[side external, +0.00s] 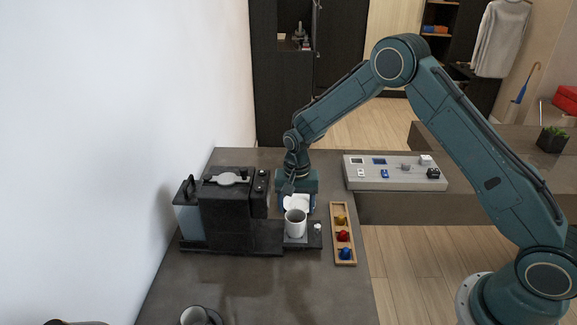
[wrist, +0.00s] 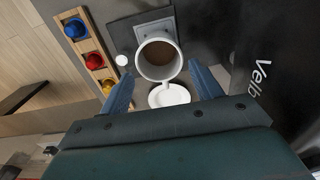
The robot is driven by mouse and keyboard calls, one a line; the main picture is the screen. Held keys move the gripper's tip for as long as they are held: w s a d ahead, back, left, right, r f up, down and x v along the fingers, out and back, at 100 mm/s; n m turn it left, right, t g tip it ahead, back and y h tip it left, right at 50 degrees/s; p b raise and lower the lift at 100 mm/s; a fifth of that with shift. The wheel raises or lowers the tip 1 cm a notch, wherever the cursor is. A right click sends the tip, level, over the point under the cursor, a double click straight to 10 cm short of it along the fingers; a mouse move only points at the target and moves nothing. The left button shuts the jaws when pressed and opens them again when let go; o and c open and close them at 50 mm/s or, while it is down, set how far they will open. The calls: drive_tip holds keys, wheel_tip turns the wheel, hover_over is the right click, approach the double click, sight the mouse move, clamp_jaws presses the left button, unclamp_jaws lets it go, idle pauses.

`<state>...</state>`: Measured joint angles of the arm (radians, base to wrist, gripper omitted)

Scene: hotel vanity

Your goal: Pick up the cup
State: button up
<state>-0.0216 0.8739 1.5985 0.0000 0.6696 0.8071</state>
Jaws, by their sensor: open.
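A white cup (side external: 296,223) stands upright on the plate at the right of the black coffee machine. In the wrist view the cup (wrist: 158,58) is seen from above, with brown contents inside. A flat, round white piece (wrist: 169,95) sits against the cup on my gripper's side; I cannot tell whether it is attached. My gripper (wrist: 159,72) is open and empty, its blue fingers spread to either side of the white piece, with the tips near the cup's near rim. In the side view my gripper (side external: 298,204) is just behind the cup.
The coffee machine (side external: 226,215) stands close on the left. A wooden tray (side external: 335,259) with yellow, red and blue pieces lies close on the right. A grey panel (side external: 395,181) sits behind to the right. Another cup (side external: 194,316) is at the bottom edge.

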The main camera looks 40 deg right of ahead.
sight(296, 216)
drive_tip(key=shift+a+f, duration=0.1)
drive_tip(key=shift+f, duration=2.15)
drive_tip(key=c, duration=0.8)
